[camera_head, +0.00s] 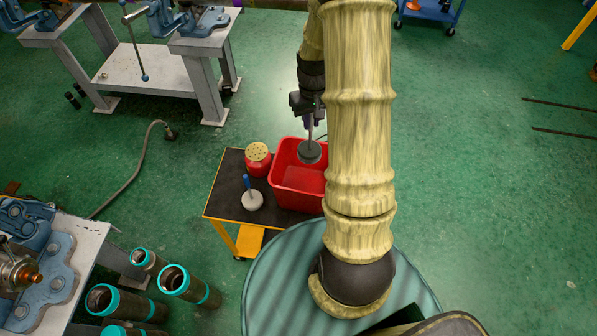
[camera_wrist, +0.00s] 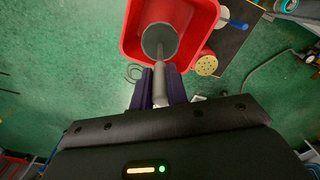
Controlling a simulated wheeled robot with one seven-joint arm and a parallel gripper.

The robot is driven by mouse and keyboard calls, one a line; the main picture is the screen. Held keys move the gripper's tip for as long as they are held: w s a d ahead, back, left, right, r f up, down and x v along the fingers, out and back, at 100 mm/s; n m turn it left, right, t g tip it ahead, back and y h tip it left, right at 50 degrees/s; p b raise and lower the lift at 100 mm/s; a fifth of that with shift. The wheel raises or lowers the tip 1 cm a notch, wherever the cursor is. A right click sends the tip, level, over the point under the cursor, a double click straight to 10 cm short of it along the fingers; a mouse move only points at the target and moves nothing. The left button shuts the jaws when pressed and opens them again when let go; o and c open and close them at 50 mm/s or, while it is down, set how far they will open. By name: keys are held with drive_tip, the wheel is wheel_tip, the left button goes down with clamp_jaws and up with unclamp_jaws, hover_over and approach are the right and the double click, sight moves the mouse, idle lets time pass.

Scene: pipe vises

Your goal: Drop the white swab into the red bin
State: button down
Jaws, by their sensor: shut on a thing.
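My gripper (camera_head: 308,103) is shut on the handle of a grey swab (camera_head: 309,151) with a round dark grey head. The head is over the red bin (camera_head: 298,200), within its opening as seen from above. In the wrist view the purple fingers (camera_wrist: 160,88) close on the grey handle, and the grey head (camera_wrist: 160,41) shows against the red bin (camera_wrist: 132,42). A white swab (camera_head: 252,201) with a blue handle stands on the dark cart top, left of the bin. Its blue handle (camera_wrist: 237,24) also shows in the wrist view.
A red container with a holed tan lid (camera_head: 258,158) stands on the cart (camera_head: 225,198), left of the bin. A round ribbed teal surface (camera_head: 270,285) is in front. Workbenches with vises are at the left, with several pipes (camera_head: 175,280) on the floor. Open green floor lies to the right.

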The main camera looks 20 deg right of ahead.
sight(312, 131)
drive_tip(key=shift+s, duration=0.2)
wheel_tip(312, 131, down, 5)
drive_tip(key=b, duration=0.4)
drive_tip(key=shift+d, duration=0.1)
drive_tip(key=shift+f+b, duration=0.35)
drive_tip(key=shift+f, duration=0.1)
drive_tip(key=shift+w, duration=0.1)
drive_tip(key=c, duration=1.8)
unclamp_jaws()
drive_tip(key=o, duration=0.5)
